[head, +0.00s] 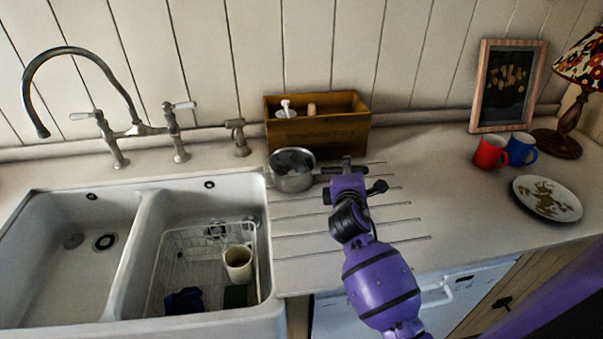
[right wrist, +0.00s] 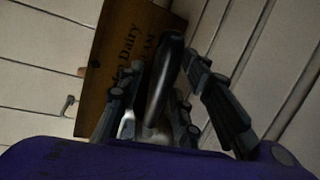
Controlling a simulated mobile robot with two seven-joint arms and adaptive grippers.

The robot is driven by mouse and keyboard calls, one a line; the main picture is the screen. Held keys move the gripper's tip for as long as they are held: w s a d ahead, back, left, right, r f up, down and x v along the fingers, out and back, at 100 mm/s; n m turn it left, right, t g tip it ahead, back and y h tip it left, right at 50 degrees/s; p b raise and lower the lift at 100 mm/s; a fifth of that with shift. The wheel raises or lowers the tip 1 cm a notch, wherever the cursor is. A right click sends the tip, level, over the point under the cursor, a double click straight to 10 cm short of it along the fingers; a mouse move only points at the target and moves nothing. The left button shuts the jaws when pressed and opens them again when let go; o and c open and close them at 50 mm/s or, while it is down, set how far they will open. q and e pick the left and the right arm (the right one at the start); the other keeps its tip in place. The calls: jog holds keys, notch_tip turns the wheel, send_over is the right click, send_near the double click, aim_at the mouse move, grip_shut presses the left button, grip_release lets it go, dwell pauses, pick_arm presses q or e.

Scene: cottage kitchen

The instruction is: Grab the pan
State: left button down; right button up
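The pan (head: 292,180) is a small metal saucepan on the counter, just right of the sink. Its dark handle (head: 328,171) points right, toward my right gripper (head: 352,170). In the right wrist view the black handle (right wrist: 165,75) stands between the fingers of my right gripper (right wrist: 170,105). The fingers look spread, with a gap showing between the handle and the right-hand finger. The pan's body is mostly hidden in that view. My left gripper is not in view.
A wooden box (head: 318,134) stands behind the pan; it also shows in the right wrist view (right wrist: 120,45). A double sink (head: 133,250) with a wire rack lies left. Red (head: 490,152) and blue (head: 521,149) mugs, a plate (head: 547,197), a picture frame and a lamp stand right.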

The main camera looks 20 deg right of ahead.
grip_shut()
jog(key=shift+r, duration=0.15)
